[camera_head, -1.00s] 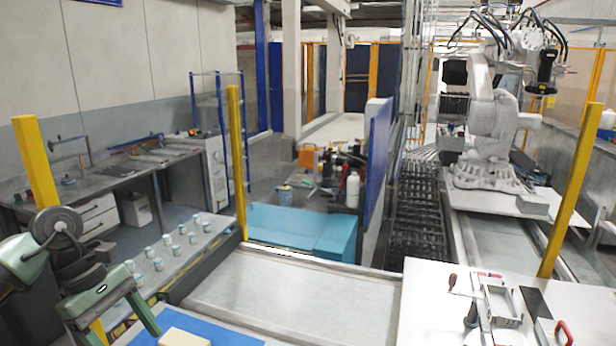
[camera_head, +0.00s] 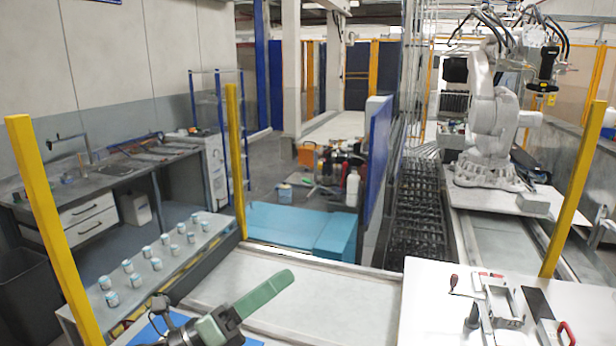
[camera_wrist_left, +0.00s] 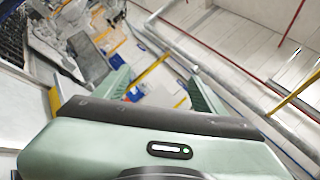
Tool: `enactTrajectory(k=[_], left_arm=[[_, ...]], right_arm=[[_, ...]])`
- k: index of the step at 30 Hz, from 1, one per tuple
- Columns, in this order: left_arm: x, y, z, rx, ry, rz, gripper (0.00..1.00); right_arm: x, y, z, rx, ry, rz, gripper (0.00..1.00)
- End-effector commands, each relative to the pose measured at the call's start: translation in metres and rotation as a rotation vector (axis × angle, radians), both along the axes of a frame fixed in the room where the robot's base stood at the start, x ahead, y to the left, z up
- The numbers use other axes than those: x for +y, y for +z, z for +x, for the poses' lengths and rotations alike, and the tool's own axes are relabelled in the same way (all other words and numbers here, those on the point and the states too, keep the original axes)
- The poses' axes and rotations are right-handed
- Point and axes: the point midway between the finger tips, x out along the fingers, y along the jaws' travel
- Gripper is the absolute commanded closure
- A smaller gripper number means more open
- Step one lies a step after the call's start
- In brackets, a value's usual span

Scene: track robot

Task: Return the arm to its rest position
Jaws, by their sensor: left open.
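My left gripper (camera_head: 268,291) is at the bottom centre-left of the head view. Its green finger points up and to the right, above the pale surface. The left wrist view shows the two green fingers apart with nothing between them (camera_wrist_left: 160,88), so it is open and empty. The wrist is turned so that this view looks up at the ceiling and wall. The dark wrist joint (camera_head: 165,312) shows at the bottom edge; the rest of the arm is out of view. My right gripper is not in view.
A blue mat (camera_head: 143,336) lies partly under my left arm. Several small cups (camera_head: 156,264) stand on a grey bench at left. Yellow posts (camera_head: 50,220) rise nearby. A white table (camera_head: 425,300) with a clamp fixture (camera_head: 500,306) is at right. The pale surface ahead (camera_head: 330,295) is clear.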

Motion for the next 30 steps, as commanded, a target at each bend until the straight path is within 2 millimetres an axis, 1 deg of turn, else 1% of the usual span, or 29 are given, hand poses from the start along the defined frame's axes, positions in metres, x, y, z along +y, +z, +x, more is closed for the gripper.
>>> enactTrajectory(k=[1,2,4,5,6,8,9,11,12,14,15,17,18,20,21,24,30], left_arm=[[0.012,-0.004,0.006,0.136,0.069,-0.148,0.3],[0.023,-0.008,0.011,0.22,0.116,-0.236,0.3],[0.05,-0.027,0.02,0.425,0.225,-0.441,0.3],[0.062,-0.04,0.022,0.515,0.274,-0.526,0.3],[0.079,-0.059,0.022,0.636,0.341,-0.638,0.3],[0.103,-0.095,0.016,0.82,0.445,-0.8,0.3],[0.117,-0.122,0.007,0.94,0.515,-0.904,0.3],[0.133,-0.161,-0.011,1.106,0.621,-1.041,0.3],[0.142,-0.186,-0.027,1.209,0.691,-1.123,0.3],[0.151,-0.22,-0.054,1.352,0.794,-1.233,0.3],[0.155,-0.24,-0.073,1.435,0.859,-1.294,0.3],[0.158,-0.263,-0.099,1.538,0.946,-1.369,0.3],[0.159,-0.276,-0.115,1.598,0.998,-1.41,0.3],[0.16,-0.291,-0.139,1.673,1.07,-1.462,0.3],[0.159,-0.3,-0.154,1.72,1.115,-1.49,0.3],[0.158,-0.316,-0.188,1.816,1.218,-1.55,0.3],[0.152,-0.335,-0.249,1.972,1.409,-1.634,0.3]], right_arm=[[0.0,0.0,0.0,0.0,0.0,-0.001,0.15],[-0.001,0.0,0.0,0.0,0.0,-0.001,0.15],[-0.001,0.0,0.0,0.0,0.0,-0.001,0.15],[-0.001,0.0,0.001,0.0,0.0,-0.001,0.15],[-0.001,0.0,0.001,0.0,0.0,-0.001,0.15],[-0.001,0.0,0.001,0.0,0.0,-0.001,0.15],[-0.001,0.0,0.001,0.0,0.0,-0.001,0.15],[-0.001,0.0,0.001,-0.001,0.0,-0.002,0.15],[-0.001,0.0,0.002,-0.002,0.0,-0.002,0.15],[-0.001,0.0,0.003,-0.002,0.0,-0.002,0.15],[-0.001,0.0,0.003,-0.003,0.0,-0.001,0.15],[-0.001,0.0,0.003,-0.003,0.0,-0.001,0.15],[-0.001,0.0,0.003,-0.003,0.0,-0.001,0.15],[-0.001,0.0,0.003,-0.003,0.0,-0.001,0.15],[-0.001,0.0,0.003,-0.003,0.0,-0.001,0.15],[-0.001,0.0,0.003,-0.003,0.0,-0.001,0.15],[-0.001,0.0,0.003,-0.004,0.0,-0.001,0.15]])
